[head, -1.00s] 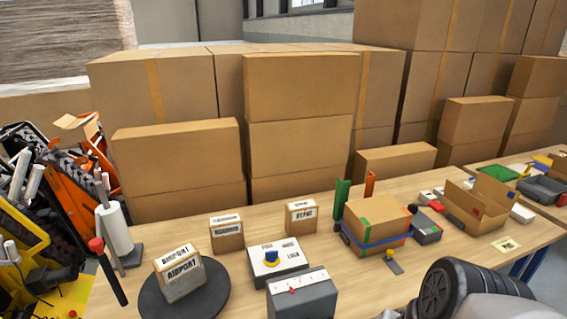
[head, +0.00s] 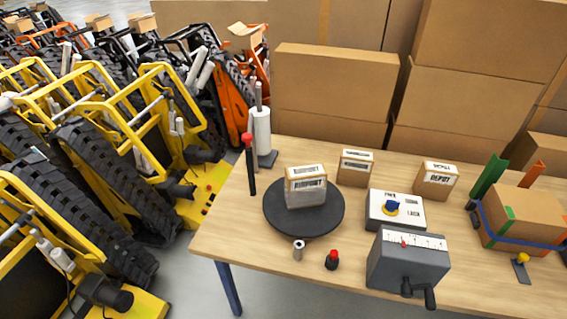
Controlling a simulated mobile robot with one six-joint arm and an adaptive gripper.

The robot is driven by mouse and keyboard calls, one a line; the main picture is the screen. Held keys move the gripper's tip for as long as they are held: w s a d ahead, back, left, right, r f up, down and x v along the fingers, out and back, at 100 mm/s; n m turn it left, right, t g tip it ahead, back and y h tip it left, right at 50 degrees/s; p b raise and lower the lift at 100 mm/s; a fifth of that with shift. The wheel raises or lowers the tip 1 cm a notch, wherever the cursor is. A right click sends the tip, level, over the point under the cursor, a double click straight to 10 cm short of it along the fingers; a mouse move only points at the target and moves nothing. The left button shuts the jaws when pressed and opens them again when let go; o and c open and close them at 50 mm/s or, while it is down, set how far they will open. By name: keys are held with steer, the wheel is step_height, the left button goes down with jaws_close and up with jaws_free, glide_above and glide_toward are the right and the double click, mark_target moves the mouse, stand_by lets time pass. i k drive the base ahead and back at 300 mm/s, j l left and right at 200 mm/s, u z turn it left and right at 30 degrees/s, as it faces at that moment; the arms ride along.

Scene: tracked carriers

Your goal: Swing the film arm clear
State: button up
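The film arm appears to be the dark bar with a red knob (head: 249,165) at the table's left end. It stands beside a white film roll (head: 262,132) on a grey base. A black round turntable (head: 276,220) is right of it, carrying a small carton (head: 306,188) with a clear-looking lower part. The bar looks upright or tilted near the turntable's left rim; I cannot tell whether it overhangs the rim. My gripper is not in view.
On the table (head: 235,225) stand a grey crank box (head: 400,268), a white box with a blue knob (head: 395,213), small cartons (head: 355,167) and a strapped carton (head: 522,212). Yellow tracked carriers (head: 165,130) crowd the left; grey floor (head: 185,280) shows between.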

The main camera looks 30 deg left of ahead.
mark_target(247, 137)
steer(key=u, duration=1.55)
steer(key=i+l+z, duration=0.2)
steer(key=i, duration=1)
